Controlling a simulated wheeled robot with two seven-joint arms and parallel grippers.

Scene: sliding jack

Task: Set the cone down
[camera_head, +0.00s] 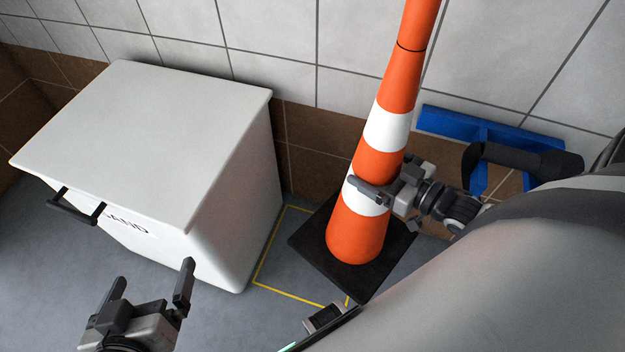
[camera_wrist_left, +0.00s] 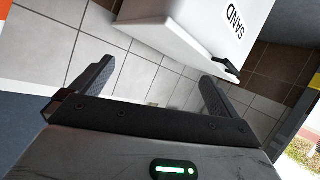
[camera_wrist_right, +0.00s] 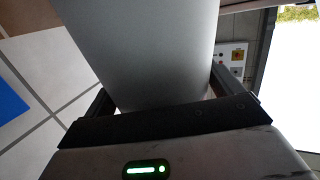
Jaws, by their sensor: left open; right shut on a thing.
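The orange and white traffic cone (camera_head: 379,165) with a black square base (camera_head: 310,245) stands near upright in the head view, leaning slightly right. My right gripper (camera_head: 372,190) is shut on the cone at its lower white band. In the right wrist view the cone's pale surface (camera_wrist_right: 160,50) fills the space between the fingers. The base overlaps a yellow outlined area (camera_head: 262,262) on the floor; I cannot tell whether the base touches the floor. My left gripper (camera_head: 150,290) is open and empty, low in front of the white bin; it also shows in the left wrist view (camera_wrist_left: 155,85).
A white bin (camera_head: 150,140) marked SAND with a dark handle stands left of the cone, against the tiled wall. A blue object (camera_head: 455,124) is behind the cone on the right. Grey floor (camera_head: 230,320) is clear between the bin and my body.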

